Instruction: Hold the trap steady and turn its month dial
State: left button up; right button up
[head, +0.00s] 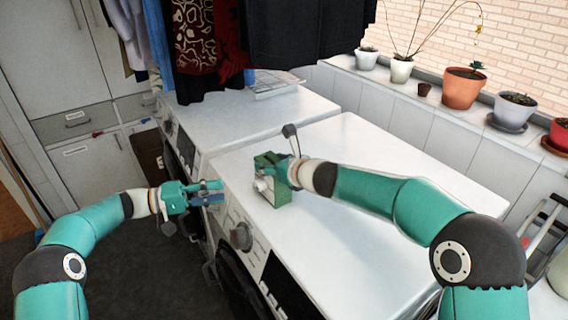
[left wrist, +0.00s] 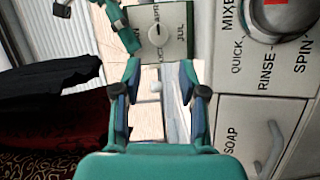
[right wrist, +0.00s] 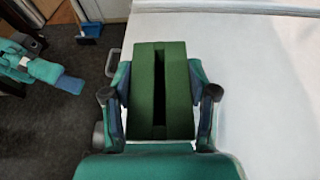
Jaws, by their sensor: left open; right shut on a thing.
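The trap is a small green box (head: 284,193) on the front part of the near white washer top. Its pale dial face shows in the left wrist view with month letters, JUL among them, and a light round dial (left wrist: 155,32) with a pointer. My right gripper (head: 283,173) is shut on the trap; in the right wrist view its fingers lie along both sides of the green body (right wrist: 178,85), which has a dark slot. My left gripper (head: 213,191) is open and empty, left of the trap and apart from it, facing the dial.
The near washer's front has a round knob (head: 241,237), also large in the left wrist view (left wrist: 285,14). A second washer (head: 240,115) stands behind, with clothes (head: 205,45) hanging above it. Potted plants (head: 462,88) line the right ledge. The washer top right of the trap is clear.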

aim_at(256, 186)
pick_arm(q)
jog(key=shift+o, duration=1.6)
jog(key=shift+s+n+t+y, duration=0.45)
jog(key=shift+s+n+t, duration=0.7)
jog(key=shift+n, duration=5.05)
jog(key=shift+s+n+t+y, duration=0.65)
jog(key=shift+n+t, duration=0.8)
jog(key=shift+n, duration=4.75)
jog(key=x, duration=1.1)
jog(key=shift+s+d+f, duration=0.1)
jog(key=shift+s+d, duration=0.1)
jog(key=shift+d, duration=0.15)
